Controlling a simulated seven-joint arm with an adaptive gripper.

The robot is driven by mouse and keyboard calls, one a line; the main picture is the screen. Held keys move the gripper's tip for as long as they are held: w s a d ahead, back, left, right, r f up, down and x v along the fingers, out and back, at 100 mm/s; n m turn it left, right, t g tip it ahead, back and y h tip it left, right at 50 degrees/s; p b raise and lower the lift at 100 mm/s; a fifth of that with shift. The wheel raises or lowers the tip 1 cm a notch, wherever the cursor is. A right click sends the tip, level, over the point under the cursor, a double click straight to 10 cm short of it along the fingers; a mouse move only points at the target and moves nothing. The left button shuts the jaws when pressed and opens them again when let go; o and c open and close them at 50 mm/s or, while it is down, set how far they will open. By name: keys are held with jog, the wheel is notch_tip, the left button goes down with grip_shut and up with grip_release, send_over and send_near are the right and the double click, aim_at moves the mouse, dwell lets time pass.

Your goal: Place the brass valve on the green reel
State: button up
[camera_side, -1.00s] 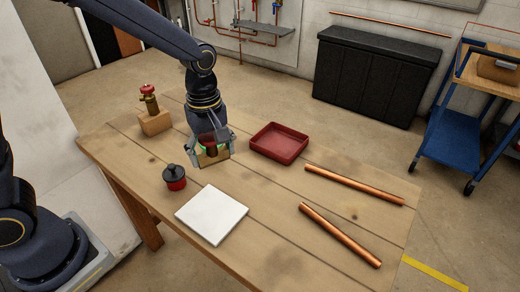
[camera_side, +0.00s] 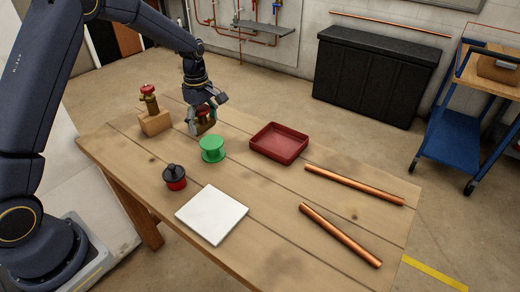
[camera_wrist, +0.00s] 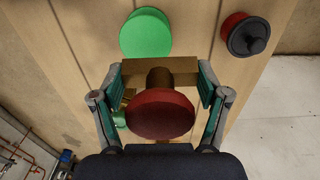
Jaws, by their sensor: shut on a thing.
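My gripper (camera_side: 205,124) is shut on a wooden block (camera_wrist: 160,66) that carries a brown stem and a round red top (camera_wrist: 160,113); whether this is a second valve I cannot tell. My gripper holds it behind the green reel, and its base is partly hidden by the fingers in the side view. The green reel (camera_side: 212,149) stands upright with its top bare; it also shows in the wrist view (camera_wrist: 146,33), apart from my gripper.
A red pot with a black lid (camera_side: 174,177) stands left of a white square plate (camera_side: 212,214). A red tray (camera_side: 279,142) lies right of the reel. Two copper pipes (camera_side: 354,185) lie on the right. The table (camera_side: 270,260) is clear at the front.

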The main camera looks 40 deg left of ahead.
aim_at(211, 142)
jog(key=shift+w+a+f, duration=0.15)
jog(key=shift+w+f, duration=0.75)
jog(key=shift+f, duration=0.2)
jog(key=shift+w+f, duration=0.2)
jog(key=shift+f, duration=1.5)
jog(key=shift+f, duration=0.1)
jog(key=o, duration=1.5)
jog(key=shift+f, duration=0.1)
